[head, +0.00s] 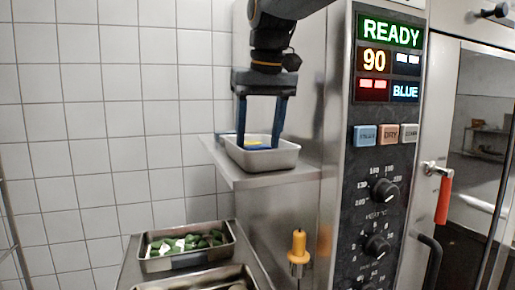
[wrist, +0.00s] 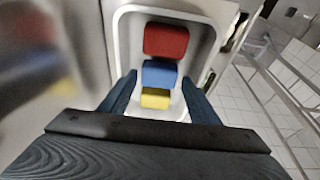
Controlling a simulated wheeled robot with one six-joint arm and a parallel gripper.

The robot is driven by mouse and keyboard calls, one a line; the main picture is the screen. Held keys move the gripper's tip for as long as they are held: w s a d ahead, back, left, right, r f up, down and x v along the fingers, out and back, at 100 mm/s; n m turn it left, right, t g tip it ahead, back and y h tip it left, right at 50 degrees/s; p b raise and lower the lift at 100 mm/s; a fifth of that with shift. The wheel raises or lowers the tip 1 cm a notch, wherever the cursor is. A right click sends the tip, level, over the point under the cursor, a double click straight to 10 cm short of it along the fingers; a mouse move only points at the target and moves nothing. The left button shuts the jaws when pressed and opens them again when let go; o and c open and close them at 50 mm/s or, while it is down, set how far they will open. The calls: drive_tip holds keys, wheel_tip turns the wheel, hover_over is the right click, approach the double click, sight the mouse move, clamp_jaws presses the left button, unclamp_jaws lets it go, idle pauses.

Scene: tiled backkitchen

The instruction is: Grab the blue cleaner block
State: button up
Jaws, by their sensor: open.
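The blue cleaner block (wrist: 160,74) lies in a metal tray (wrist: 126,38) in the wrist view, between a red block (wrist: 166,40) and a yellow block (wrist: 155,98). My gripper (head: 262,146) is open, pointing down, with its fingers at the tray (head: 287,160) on a small shelf in the head view. In the wrist view, the fingers (wrist: 163,92) stand on either side of the yellow block, close to the blue one, with nothing gripped. In the head view the blocks are mostly hidden by the tray wall; some yellow and blue shows.
The metal shelf (head: 235,178) juts from a steel machine whose panel reads READY, 90 and BLUE (head: 404,92). Below stand a tray of green vegetables (head: 160,263) and an orange-handled tool (head: 299,243). A red door handle (head: 444,200) is at the right. Tiled wall is behind.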

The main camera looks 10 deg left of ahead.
drive_tip(key=shift+x, duration=0.75)
drive_tip(key=shift+c, duration=0.4)
drive_tip(key=c, duration=0.8)
drive_tip(key=shift+r, duration=0.15)
